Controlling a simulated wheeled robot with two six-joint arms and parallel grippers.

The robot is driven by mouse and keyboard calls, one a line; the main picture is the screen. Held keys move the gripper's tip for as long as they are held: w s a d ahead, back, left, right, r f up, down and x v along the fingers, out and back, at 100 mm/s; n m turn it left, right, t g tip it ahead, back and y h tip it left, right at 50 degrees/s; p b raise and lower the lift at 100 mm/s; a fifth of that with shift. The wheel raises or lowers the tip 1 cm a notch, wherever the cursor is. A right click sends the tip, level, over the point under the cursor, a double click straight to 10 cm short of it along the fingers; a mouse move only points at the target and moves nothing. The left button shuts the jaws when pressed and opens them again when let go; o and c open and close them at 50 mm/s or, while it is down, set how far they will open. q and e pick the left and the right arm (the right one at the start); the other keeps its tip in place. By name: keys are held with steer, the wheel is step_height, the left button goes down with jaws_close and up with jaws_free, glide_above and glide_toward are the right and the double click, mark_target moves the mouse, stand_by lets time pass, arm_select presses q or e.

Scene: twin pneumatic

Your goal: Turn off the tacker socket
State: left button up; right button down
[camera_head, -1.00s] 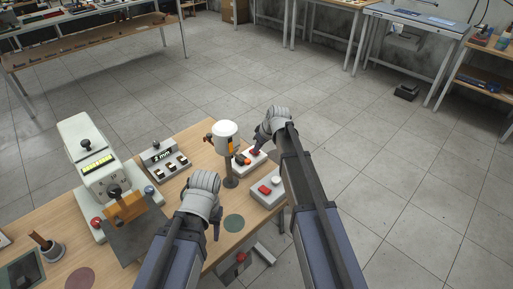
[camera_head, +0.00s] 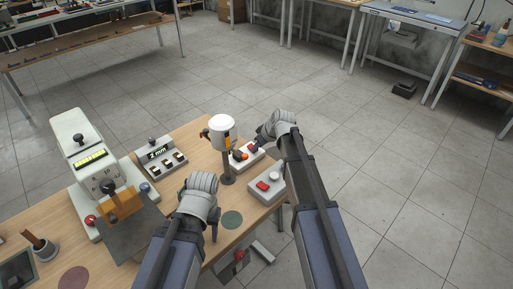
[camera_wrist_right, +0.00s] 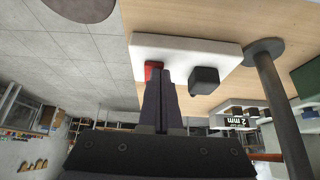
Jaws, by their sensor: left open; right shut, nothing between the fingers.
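A white socket box (camera_head: 247,158) stands at the table's far right edge, behind the post of a white canister. In the right wrist view the white box (camera_wrist_right: 185,48) carries a red switch (camera_wrist_right: 153,69) and a black block (camera_wrist_right: 205,80). My right gripper (camera_head: 258,144) is shut and empty; its fingertips (camera_wrist_right: 158,75) overlap the red switch in the right wrist view, and I cannot tell whether they touch it. The fingers partly hide the switch. My left gripper (camera_head: 215,226) is open above the table near a green disc (camera_head: 232,219), away from the box.
The white and orange canister (camera_head: 222,133) on its post stands just left of the box. A second grey box (camera_head: 266,189) with a red and a white button sits nearer. A "2 mm" display unit (camera_head: 161,159) and a white machine (camera_head: 83,150) stand left. Open floor lies right.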

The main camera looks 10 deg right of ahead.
arm_select(q)
steer(key=shift+r, duration=0.35)
arm_select(e)
steer(key=shift+w+a+r, duration=0.3)
steer(key=shift+w+a, duration=0.05)
steer(key=shift+w, duration=0.2)
arm_select(q)
steer(key=shift+r+p, duration=0.1)
steer(key=shift+p, duration=0.3)
arm_select(e)
steer(key=shift+r, duration=0.15)
arm_select(q)
steer(key=shift+d+r+p, duration=0.1)
steer(key=shift+r+p, duration=0.35)
arm_select(e)
steer(key=shift+r, duration=0.45)
arm_select(q)
steer(key=r+p, duration=0.3)
steer(key=shift+d, duration=0.4)
arm_select(e)
step_height(320, 180, up, 3)
steer(key=shift+a+r, duration=0.1)
arm_select(q)
step_height(320, 180, up, 7)
steer(key=p, duration=0.7)
arm_select(e)
steer(key=s+d+r, duration=0.4)
steer(key=s+r, duration=0.2)
steer(key=shift+r, duration=0.35)
